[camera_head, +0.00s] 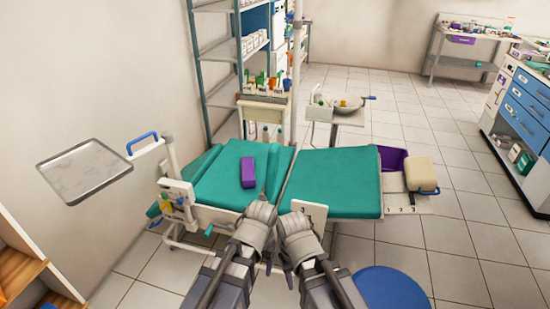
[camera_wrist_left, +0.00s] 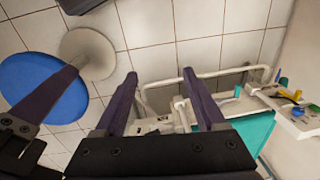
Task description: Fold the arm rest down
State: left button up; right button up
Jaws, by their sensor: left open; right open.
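The green padded dental chair (camera_head: 335,182) stands in front of me on a white frame. In the left wrist view, part of its green pad (camera_wrist_left: 258,130) and a white tubular rail (camera_wrist_left: 230,71) show beyond the fingers. I cannot clearly tell which part is the arm rest; the rail may belong to it. My left gripper (camera_head: 268,260) is at the chair's near side; in the left wrist view its dark fingers (camera_wrist_left: 160,76) are apart, with nothing gripped. My right gripper (camera_head: 289,272) is close beside it, open, its fingertips partly hidden by the wrist.
A purple box (camera_head: 248,172) lies on the chair's left pad. A metal tray (camera_head: 84,169) extends at the left. A blue round stool (camera_head: 395,290) stands at the lower right. A beige cushion (camera_head: 420,174) is at the chair's right end. Open tiled floor lies to the right.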

aim_at(273, 148)
pick_arm(q)
jog(key=w+d+r+t+p, duration=0.1)
jog(key=w+r+p, duration=0.4)
jog(key=w, duration=0.5)
jog(key=w+d+r+t+p, duration=0.1)
jog(key=w+r+p, duration=0.4)
jog(key=w+r, duration=0.3)
jog(key=w+d+r+t+h+p, duration=0.1)
jog(key=w+r+p, duration=0.5)
jog(key=w, duration=0.7)
jog(key=shift+d+r+t, duration=0.6)
jog(key=shift+w, duration=0.1)
pick_arm(e)
notch_tip(273, 148, up, 18)
jog(key=shift+r, duration=0.25)
pick_arm(q)
jog(key=shift+f, duration=0.1)
pick_arm(e)
jog(key=shift+f, duration=0.1)
pick_arm(q)
jog(key=b+x, duration=0.7)
jog(key=shift+w+d+f, duration=0.1)
jog(key=shift+w+f, duration=0.05)
jog(key=shift+f, duration=0.25)
pick_arm(e)
notch_tip(273, 148, down, 7)
pick_arm(q)
jog(key=shift+r, duration=0.1)
grip_shut()
